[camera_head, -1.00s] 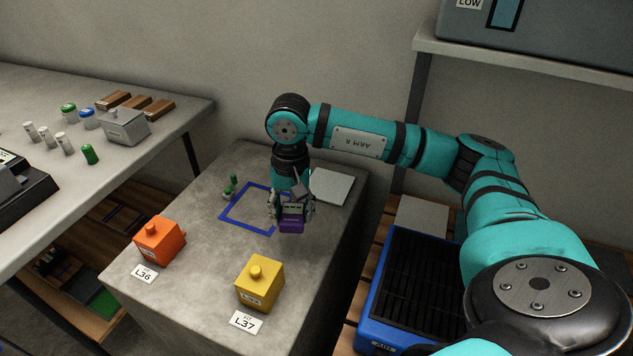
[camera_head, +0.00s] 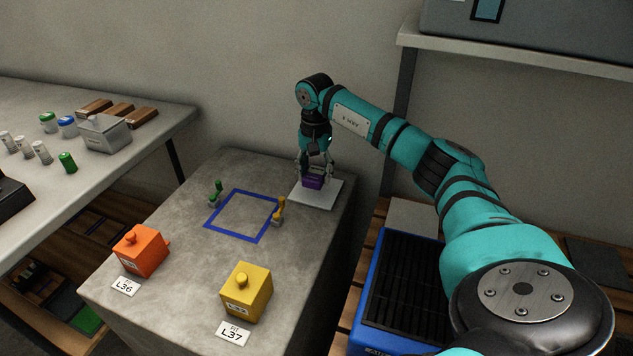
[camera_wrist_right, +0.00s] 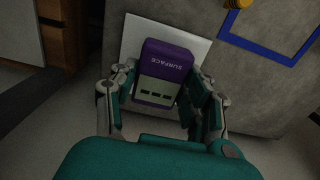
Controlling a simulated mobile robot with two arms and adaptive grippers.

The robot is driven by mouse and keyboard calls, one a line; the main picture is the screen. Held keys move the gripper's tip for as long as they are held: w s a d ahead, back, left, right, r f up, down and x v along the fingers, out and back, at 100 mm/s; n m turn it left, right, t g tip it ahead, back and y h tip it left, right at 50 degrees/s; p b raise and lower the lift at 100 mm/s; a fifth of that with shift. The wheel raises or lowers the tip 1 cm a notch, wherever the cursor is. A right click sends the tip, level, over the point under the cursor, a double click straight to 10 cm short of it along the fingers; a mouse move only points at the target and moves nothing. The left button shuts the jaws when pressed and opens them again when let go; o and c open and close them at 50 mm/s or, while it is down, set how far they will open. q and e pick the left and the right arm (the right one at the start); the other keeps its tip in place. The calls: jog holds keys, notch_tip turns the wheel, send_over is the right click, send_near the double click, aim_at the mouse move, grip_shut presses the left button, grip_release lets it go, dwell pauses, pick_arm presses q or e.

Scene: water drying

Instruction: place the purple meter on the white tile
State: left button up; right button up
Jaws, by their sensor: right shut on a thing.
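The purple meter (camera_head: 313,182) is held in my right gripper (camera_head: 314,174), over the white tile (camera_head: 321,201) at the back right of the stone block. In the right wrist view the meter (camera_wrist_right: 163,72) shows its purple cap marked "SURFACE" and a pale face with dark slots. My right gripper's fingers (camera_wrist_right: 157,100) close on its two sides. The white tile (camera_wrist_right: 138,30) lies behind and below it there. I cannot tell whether the meter touches the tile. My left gripper is not in view.
A blue square outline (camera_head: 232,235) lies on the block, with a green-handled item (camera_head: 215,194) and a yellow-handled item (camera_head: 279,212) at its sides. Orange (camera_head: 141,250) and yellow (camera_head: 247,292) boxes stand in front. A blue crate (camera_head: 362,300) is at right.

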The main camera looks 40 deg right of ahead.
aim_at(317, 180)
jog(key=shift+w+d, duration=0.45)
jog(key=shift+d, duration=0.1)
jog(key=shift+f+b, duration=0.45)
jog(key=shift+f, duration=1.35)
jog(key=shift+f, duration=0.1)
jog(key=o, duration=1.2)
